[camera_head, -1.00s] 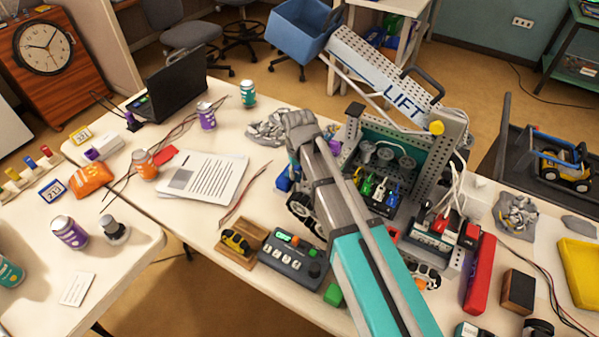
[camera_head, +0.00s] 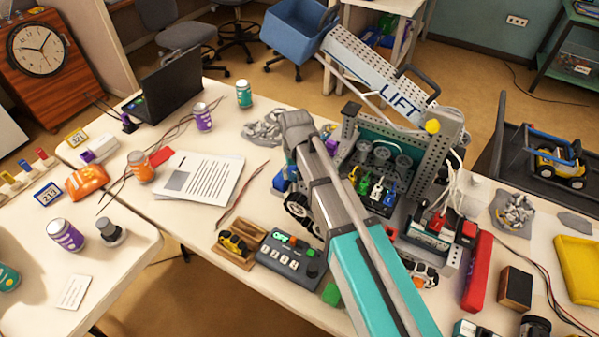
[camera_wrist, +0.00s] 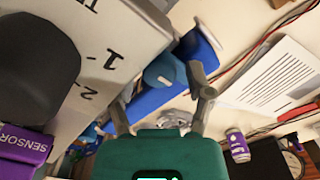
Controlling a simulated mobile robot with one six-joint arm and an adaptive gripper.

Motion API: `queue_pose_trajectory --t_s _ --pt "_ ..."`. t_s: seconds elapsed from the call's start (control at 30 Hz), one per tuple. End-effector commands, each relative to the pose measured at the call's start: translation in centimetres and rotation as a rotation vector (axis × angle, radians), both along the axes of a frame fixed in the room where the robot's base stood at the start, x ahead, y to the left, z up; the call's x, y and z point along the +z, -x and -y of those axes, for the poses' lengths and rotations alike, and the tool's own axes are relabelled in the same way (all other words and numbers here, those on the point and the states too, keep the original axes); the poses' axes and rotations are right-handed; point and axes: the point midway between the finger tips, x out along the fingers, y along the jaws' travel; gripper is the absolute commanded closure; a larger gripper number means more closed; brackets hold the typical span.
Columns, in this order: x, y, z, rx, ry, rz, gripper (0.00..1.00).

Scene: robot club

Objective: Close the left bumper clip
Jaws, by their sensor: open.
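A blue bumper part (camera_head: 285,178) shows at the left side of the robot marked LIFT (camera_head: 398,98), partly hidden by my arm. In the wrist view, a blue bar (camera_wrist: 152,101) and a rounded blue piece (camera_wrist: 163,71) lie ahead of my gripper, beside a white panel. A blue flap with a pale edge (camera_wrist: 197,45) stands up behind them; I cannot tell for sure that it is the left clip. My gripper (camera_wrist: 162,105) is open, its two grey fingers apart on either side of the blue bar. I cannot tell whether they touch it. In the head view its fingertips are hidden.
A grey control box (camera_head: 291,258) stands in front of the LIFT robot. Printed paper (camera_head: 200,178) and loose cables lie to the left. A red bar (camera_head: 477,272) lies to the right. In the wrist view, a purple block marked SENSOR (camera_wrist: 24,145) is at the left.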

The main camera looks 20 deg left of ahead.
Motion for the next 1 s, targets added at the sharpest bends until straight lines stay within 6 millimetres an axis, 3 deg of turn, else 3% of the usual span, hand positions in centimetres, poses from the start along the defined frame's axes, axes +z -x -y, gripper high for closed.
queue_pose_trajectory --t_s 0.47,1.0 --pt "0.01 -0.04 0.27 0.031 0.006 0.001 0.22" --pt "0.01 -0.02 0.15 0.338 0.004 0.001 0.22"
